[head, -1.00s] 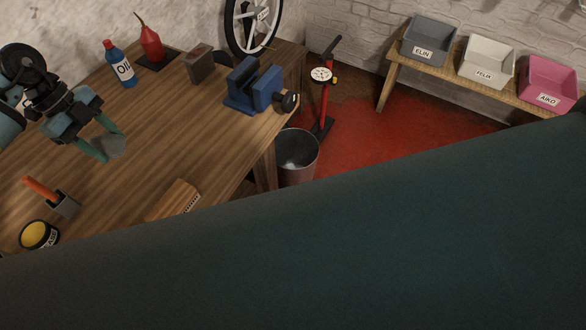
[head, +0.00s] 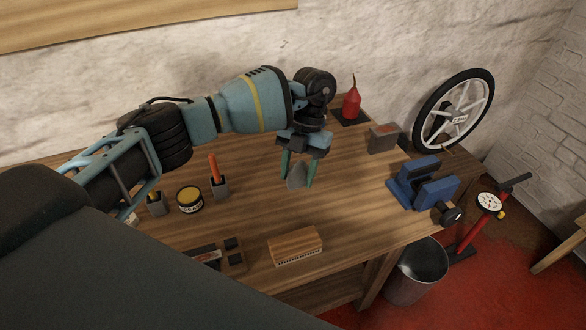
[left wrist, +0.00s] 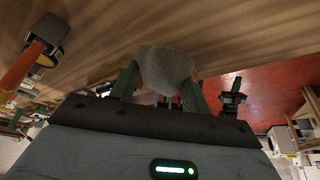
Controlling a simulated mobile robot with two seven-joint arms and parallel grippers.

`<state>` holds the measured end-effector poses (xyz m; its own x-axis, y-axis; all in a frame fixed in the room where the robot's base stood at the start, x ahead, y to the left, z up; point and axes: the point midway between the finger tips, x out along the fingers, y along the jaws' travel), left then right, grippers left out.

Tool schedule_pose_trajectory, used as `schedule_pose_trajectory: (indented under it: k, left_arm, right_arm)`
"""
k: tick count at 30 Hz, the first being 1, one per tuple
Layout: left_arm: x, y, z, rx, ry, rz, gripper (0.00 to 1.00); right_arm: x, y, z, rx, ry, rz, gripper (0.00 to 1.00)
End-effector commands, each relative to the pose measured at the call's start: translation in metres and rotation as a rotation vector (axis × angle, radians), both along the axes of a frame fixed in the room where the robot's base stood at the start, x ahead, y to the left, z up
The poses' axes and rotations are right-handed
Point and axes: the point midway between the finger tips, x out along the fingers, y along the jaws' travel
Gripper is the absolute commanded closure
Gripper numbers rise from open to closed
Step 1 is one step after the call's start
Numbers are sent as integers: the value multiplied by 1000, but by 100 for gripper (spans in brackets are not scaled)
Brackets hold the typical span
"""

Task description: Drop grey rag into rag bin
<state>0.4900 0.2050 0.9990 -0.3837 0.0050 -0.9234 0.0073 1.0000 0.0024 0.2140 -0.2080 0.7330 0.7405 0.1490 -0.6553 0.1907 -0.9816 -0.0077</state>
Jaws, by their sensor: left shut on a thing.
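The grey rag (head: 298,176) is held between the green fingers of my left gripper (head: 300,172), above the workbench (head: 345,215). In the left wrist view the rag (left wrist: 165,68) sits crumpled between the fingertips of the gripper (left wrist: 163,80). A round metal bin (head: 418,272) stands on the red floor beside the bench's right end, to the right of and below the gripper. No label shows on it, so I cannot tell if it is the rag bin. My right gripper is not in view.
A blue vise (head: 425,185) sits at the bench's right end. A wooden brush or block (head: 295,246) lies at the front edge. A yellow tin (head: 189,199), a red oil can (head: 352,103) and a wheel (head: 455,112) stand around. A red floor pump (head: 480,220) is right of the bin.

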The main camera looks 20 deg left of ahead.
Motion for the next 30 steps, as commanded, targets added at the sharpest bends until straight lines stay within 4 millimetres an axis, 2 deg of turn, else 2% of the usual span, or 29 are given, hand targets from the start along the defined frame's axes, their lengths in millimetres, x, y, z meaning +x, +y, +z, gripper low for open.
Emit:
schedule_pose_trajectory:
  k: [11, 21, 27, 30]
  left_arm:
    - [-26, -53, 5, 2, 0, -1050, 75]
    - [-60, -95, 10, 2, 0, -2053, 75]
    - [-83, -115, 12, 1, 0, -2588, 75]
    - [-93, -123, 13, 1, 0, -2802, 75]
  right_arm:
    - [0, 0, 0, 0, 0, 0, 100]
    - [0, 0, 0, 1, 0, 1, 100]
    - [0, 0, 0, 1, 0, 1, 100]
    - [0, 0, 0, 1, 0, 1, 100]
